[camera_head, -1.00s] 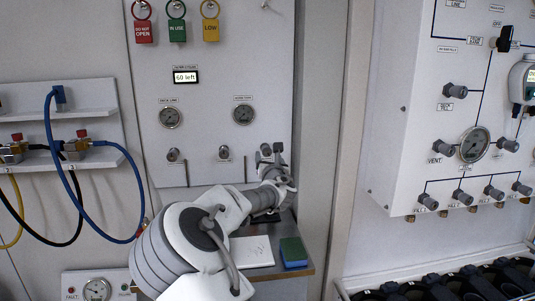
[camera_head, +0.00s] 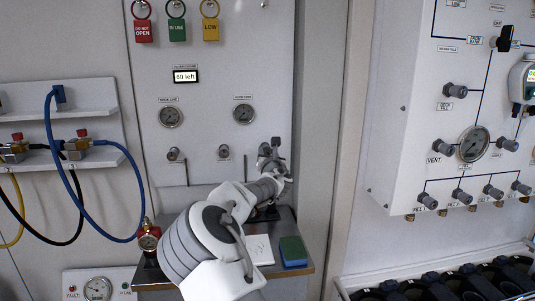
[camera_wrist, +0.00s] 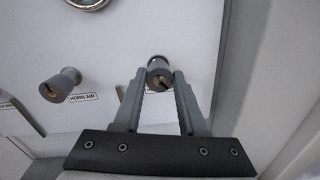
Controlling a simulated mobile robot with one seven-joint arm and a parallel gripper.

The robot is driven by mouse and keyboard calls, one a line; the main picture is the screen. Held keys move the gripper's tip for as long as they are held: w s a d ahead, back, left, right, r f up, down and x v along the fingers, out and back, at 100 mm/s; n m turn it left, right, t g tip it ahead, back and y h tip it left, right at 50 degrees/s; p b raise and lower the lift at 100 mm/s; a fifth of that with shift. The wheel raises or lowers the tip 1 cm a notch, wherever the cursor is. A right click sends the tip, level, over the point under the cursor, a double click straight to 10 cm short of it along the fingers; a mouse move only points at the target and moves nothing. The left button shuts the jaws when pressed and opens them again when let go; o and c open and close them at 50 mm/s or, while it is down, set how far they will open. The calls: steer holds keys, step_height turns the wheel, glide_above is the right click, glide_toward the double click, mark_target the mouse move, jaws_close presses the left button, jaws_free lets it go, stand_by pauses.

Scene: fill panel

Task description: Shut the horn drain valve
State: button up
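A grey knob (camera_wrist: 160,66) with a brass-coloured middle sits at the right end of the panel's knob row in the wrist view. Its label is hidden, so I cannot read whether it is the horn drain valve. Another grey knob (camera_wrist: 60,85), beside a HORN AIR label (camera_wrist: 84,98), is to its left. My gripper (camera_wrist: 160,82) is open, with one fingertip on each side of the right knob, very close to it. I cannot tell whether the fingers touch it. In the head view my gripper (camera_head: 272,153) is at the panel's lower right and largely covers that knob.
Two more knobs (camera_head: 173,154) (camera_head: 224,152) and two gauges (camera_head: 170,116) (camera_head: 243,113) are on the same panel. A shelf below holds a white pad (camera_head: 259,249), a green-blue block (camera_head: 293,251) and a small gauge with a red fitting (camera_head: 149,238). A side wall stands close on the right.

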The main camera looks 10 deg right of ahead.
jaws_close()
steer(key=shift+m+b, duration=0.3)
